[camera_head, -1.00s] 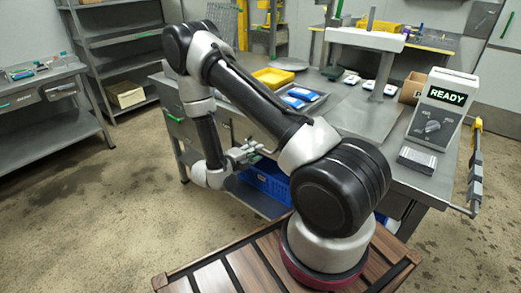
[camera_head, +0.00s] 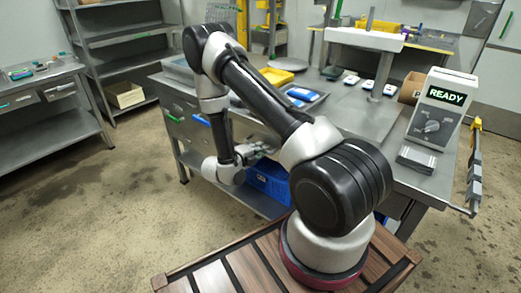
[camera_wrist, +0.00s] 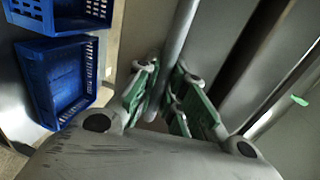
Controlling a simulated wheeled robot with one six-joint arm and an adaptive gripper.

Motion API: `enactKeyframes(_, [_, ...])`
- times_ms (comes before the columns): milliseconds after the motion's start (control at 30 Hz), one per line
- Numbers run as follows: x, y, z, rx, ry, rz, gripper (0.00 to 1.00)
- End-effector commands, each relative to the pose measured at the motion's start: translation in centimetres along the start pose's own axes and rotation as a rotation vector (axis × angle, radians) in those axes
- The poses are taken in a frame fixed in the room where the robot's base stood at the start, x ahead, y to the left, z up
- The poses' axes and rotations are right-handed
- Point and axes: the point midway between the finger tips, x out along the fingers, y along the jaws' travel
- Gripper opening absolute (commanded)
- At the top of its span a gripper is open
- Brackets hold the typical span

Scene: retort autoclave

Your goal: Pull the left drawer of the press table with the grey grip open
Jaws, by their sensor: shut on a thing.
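The press table (camera_head: 345,112) stands in the middle of the head view. My gripper (camera_head: 258,150) is low at its front side, partly hidden by my arm. In the wrist view my gripper (camera_wrist: 162,95) has its green-padded fingers shut on a long grey grip (camera_wrist: 182,35), which runs up between them. A grey panel (camera_wrist: 212,45), which looks like the drawer front, lies beside the grip. A dark gap (camera_wrist: 247,60) shows beyond that panel. My arm hides the drawer in the head view, so how far it stands out cannot be told there.
A blue crate (camera_head: 268,182) sits under the table; blue crates (camera_wrist: 65,80) also show in the wrist view. Another drawer's blue grip (camera_head: 201,121) is left of my forearm. A control box (camera_head: 440,108) reads READY. Floor at left (camera_head: 110,205) is clear.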

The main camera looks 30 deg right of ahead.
Motion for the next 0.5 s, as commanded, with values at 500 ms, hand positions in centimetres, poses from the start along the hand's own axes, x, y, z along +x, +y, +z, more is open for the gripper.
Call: enactKeyframes(500, [-7.9,1.7,0.2,-0.003,-0.010,0.002,0.00])
